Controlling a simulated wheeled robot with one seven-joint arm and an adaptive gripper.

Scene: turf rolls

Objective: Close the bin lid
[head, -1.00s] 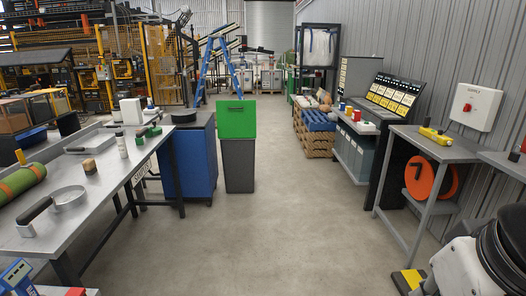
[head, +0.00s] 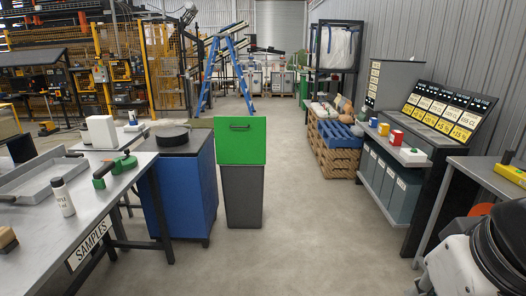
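A tall dark grey bin (head: 243,196) stands on the concrete floor a little left of the middle of the head view. Its green lid (head: 241,141) stands upright above the body, with its broad face towards me and a dark handle near its top edge. The lid looks raised open. The inside of the bin is hidden from here. My gripper is not in view; only a white and black part of my own arm shows at the lower right.
A blue cabinet (head: 184,193) stands close to the bin's left. The samples table (head: 108,204) fills the left. Wooden pallets (head: 338,160) and a shelf unit (head: 392,176) line the right. The floor (head: 305,240) ahead and right of the bin is clear.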

